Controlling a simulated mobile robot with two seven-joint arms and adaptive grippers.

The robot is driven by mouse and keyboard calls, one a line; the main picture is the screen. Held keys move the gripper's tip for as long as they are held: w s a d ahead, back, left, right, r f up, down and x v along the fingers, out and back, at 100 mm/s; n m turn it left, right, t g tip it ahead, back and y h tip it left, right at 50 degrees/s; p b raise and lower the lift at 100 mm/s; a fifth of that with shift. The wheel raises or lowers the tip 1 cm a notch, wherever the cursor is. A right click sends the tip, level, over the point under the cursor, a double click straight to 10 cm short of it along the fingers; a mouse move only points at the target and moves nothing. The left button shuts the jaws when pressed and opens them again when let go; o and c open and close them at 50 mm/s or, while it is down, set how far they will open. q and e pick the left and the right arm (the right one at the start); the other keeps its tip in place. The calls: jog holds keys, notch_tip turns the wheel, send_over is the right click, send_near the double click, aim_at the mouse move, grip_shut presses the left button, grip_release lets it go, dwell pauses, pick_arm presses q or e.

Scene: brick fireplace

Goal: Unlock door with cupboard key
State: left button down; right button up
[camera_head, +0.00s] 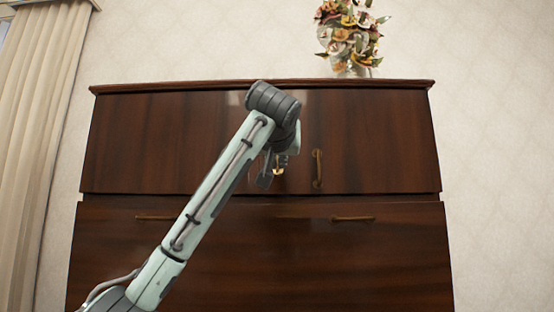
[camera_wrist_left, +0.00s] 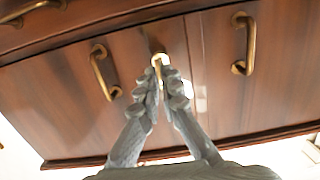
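The dark wooden cupboard (camera_head: 380,135) stands against the wall, its upper doors closed. My left gripper (camera_head: 276,178) is in front of the upper doors, left of the upright brass door handle (camera_head: 318,168). A small brass piece, apparently the cupboard key (camera_head: 279,171), shows at its fingertips. In the left wrist view the fingers of my left gripper (camera_wrist_left: 161,68) come together at the tips on this brass piece (camera_wrist_left: 159,59), close to the door front. Whether its end is in a lock is hidden. My right gripper is in neither view.
Two brass handles (camera_head: 154,217) (camera_head: 353,219) sit on the lower front. A vase of flowers (camera_head: 350,38) stands on the cupboard top at the right. A curtain (camera_head: 38,130) hangs at the left. Brass handles flank the fingers in the wrist view.

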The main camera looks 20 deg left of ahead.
pick_arm(q)
jog(key=shift+w+a, duration=0.1)
jog(key=shift+w, duration=0.3)
jog(key=shift+w+a, duration=0.2)
jog(key=shift+w, duration=0.5)
jog(key=shift+m, duration=1.2)
jog(key=shift+m+y, duration=0.4)
jog(key=shift+m, duration=0.7)
